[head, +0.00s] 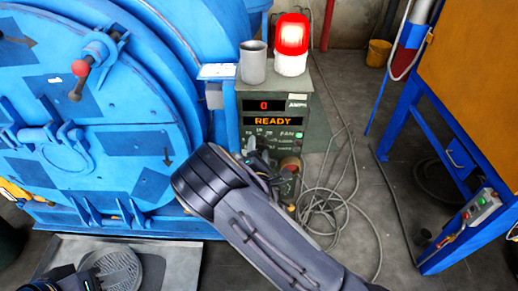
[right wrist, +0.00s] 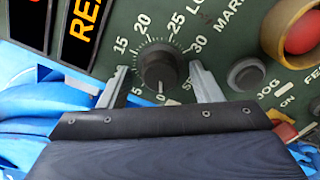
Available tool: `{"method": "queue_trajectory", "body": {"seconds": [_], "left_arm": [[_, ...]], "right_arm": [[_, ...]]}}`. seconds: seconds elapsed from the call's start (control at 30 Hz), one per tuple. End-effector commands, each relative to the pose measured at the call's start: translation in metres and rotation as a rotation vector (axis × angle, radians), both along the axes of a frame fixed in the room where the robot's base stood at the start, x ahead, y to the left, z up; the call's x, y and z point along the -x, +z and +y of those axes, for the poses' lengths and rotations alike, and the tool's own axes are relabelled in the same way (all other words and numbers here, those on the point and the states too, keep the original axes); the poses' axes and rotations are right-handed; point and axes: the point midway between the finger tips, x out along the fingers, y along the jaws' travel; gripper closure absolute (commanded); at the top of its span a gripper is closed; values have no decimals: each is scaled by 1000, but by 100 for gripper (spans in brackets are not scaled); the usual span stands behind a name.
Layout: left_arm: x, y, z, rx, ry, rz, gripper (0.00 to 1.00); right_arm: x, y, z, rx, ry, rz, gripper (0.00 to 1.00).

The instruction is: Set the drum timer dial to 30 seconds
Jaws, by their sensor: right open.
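The black timer dial (right wrist: 158,66) is on the green control panel in the right wrist view, ringed by a white scale with 15, 20, 25 and 30 readable. A white mark on the knob points down in the picture, away from the 30. My right gripper (right wrist: 162,84) is open, with one finger on each side of the dial; I cannot tell whether they touch it. In the head view my right gripper (head: 262,158) is at the panel front, and my arm hides the dial. My left gripper (head: 80,282) is partly cut off at the bottom left, its jaws unclear.
The control box (head: 318,125) shows a red 0 and READY. A lit red beacon (head: 292,45) and a grey cup (head: 252,62) stand on top. A jog switch (right wrist: 246,73) and a red button (right wrist: 303,32) are right of the dial. The blue drum (head: 75,110) is left.

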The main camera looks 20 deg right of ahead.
Motion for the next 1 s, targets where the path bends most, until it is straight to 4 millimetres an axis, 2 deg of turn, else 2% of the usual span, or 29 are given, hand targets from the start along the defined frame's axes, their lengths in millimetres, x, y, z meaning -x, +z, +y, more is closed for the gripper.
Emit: {"method": "queue_trajectory", "body": {"seconds": [0.3, 0.63, 1.0], "left_arm": [[0, 0, 0, 0, 0, 0, 64], [0, 0, 0, 0, 0, 0, 64], [0, -8, 0, 0, 0, 0, 64]], "right_arm": [[-4, 0, -1, 0, -1, 1, 42], [-3, 0, -1, -1, -1, 1, 85], [-3, -2, -1, -63, -1, -17, 86]]}}
